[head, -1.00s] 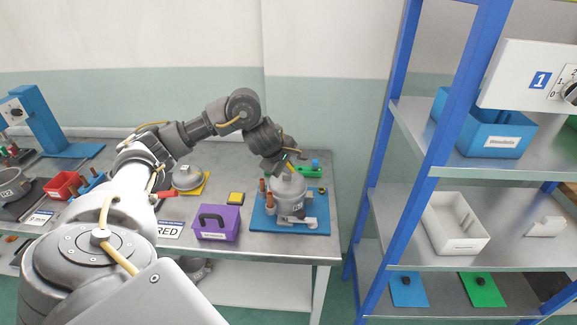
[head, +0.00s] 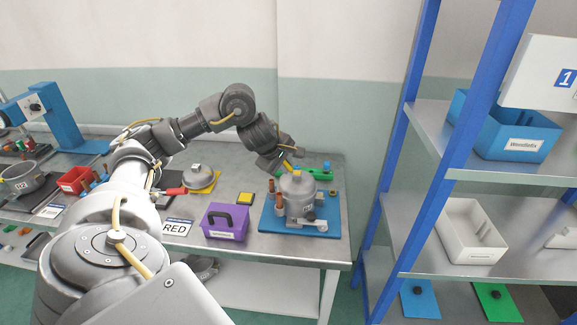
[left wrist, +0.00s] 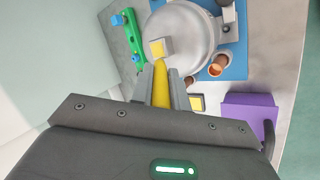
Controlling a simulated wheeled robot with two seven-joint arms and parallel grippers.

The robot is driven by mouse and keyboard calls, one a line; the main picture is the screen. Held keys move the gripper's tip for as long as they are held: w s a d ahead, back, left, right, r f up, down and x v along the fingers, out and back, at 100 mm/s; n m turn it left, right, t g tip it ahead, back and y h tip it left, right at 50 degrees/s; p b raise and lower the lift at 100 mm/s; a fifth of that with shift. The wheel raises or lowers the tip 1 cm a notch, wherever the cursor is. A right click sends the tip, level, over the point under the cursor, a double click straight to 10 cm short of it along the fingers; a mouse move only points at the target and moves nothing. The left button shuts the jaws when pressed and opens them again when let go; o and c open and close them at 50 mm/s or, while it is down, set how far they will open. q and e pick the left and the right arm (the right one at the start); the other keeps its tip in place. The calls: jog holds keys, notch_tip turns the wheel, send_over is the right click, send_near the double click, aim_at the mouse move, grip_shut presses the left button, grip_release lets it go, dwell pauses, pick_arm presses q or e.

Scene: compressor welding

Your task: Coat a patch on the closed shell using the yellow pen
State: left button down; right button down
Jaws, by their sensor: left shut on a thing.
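The closed shell (head: 299,202) is a grey metal canister standing upright on a blue base plate (head: 270,229). Its round grey top shows in the left wrist view (left wrist: 193,30), with a small square piece with a yellow face (left wrist: 158,48) on it. My left gripper (head: 288,166) is just above and behind the shell's top. It is shut on the yellow pen (left wrist: 161,85), which points toward the square piece. The pen's tip is close to that piece; I cannot tell whether they touch. My right gripper is not in view.
A purple box (head: 225,222) with a dark handle and a small yellow pad (head: 245,198) are left of the blue plate. A green holder (head: 318,174) is behind the shell. Copper-coloured posts (head: 279,202) stand beside it. Blue shelving (head: 417,100) rises at right.

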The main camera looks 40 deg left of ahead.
pick_arm(q)
jog(key=shift+w+d+f, duration=0.1)
jog(key=shift+w+f, duration=0.05)
jog(key=shift+w, duration=0.05)
jog(key=shift+w+d+r+p, duration=0.2)
jog(key=shift+w+d+p, duration=0.2)
jog(key=shift+d+p, duration=0.3)
jog(key=shift+w+d+r+p, duration=0.1)
jog(key=shift+w+d+p, duration=0.35)
jog(key=shift+d, duration=0.2)
jog(key=shift+w+d, duration=0.2)
jog(key=shift+d, duration=0.1)
jog(key=shift+r, duration=0.1)
jog(key=shift+w+d+r+p, duration=0.1)
jog(key=shift+w+r+p, duration=0.15)
jog(key=shift+r+p, duration=0.25)
jog(key=r+p, duration=0.4)
jog(key=shift+s+a+r, duration=0.15)
jog(key=shift+a+r, duration=0.05)
jog(key=shift+r, duration=0.1)
